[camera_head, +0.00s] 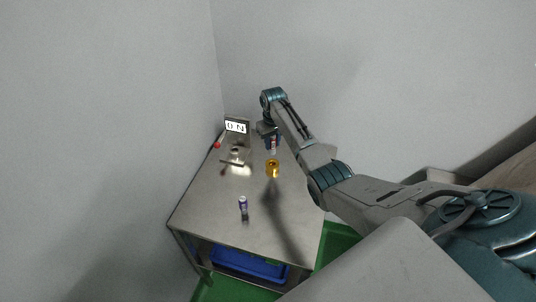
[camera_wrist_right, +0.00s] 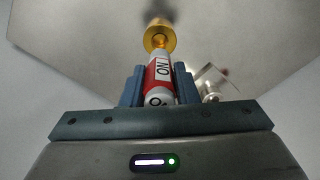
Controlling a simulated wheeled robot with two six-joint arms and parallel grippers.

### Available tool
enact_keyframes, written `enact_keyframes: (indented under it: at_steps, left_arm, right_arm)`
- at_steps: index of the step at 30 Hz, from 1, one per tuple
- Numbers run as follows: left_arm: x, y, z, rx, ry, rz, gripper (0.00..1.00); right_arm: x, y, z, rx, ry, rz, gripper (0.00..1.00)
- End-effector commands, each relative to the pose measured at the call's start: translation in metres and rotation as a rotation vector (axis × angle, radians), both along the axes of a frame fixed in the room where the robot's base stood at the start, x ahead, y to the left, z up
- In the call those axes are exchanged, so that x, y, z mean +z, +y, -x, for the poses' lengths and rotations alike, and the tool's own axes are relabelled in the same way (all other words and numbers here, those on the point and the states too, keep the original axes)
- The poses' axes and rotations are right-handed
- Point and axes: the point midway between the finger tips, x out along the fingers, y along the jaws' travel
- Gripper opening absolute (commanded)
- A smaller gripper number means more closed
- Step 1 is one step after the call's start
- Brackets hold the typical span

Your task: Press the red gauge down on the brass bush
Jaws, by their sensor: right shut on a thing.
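The red gauge (camera_wrist_right: 160,73) is a white and red cylinder with black lettering. My right gripper (camera_wrist_right: 159,82) is shut on it, with a blue finger on each side. In the head view the right gripper (camera_head: 272,139) is over the far part of the table, with the gauge (camera_head: 273,148) pointing down. The brass bush (camera_head: 272,169) stands upright on the table, nearer than the gauge. In the right wrist view the brass bush (camera_wrist_right: 159,38) shows beyond the gauge's tip; they overlap in the picture, and I cannot tell contact there. My left gripper is not in view.
A metal table (camera_head: 212,203) stands against the walls. A purple and white cylinder (camera_head: 243,205) stands near its front. A sign (camera_head: 236,127), a metal fixture (camera_head: 236,151) and a small red thing (camera_head: 217,145) are at the back left. A blue crate (camera_head: 245,264) is below.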

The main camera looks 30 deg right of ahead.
Motion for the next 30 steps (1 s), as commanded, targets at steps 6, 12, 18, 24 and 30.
enact_keyframes:
  at_steps: [6,12,18,24,30]
  left_arm:
    - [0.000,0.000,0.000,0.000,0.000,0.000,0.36]
    - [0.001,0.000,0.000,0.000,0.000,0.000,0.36]
    - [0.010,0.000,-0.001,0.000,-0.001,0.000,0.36]
    - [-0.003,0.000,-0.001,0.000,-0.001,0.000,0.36]
    - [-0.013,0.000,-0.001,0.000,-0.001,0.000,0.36]
  right_arm:
    - [0.000,-0.002,-0.001,-0.004,0.001,-0.001,0.04]
    - [0.001,-0.001,-0.001,-0.003,0.001,-0.001,0.04]
    - [0.004,-0.001,0.000,-0.004,0.001,-0.002,0.04]
    - [-0.018,-0.001,0.000,-0.004,0.002,-0.002,0.04]
    - [-0.038,-0.001,0.000,-0.004,0.002,-0.002,0.04]
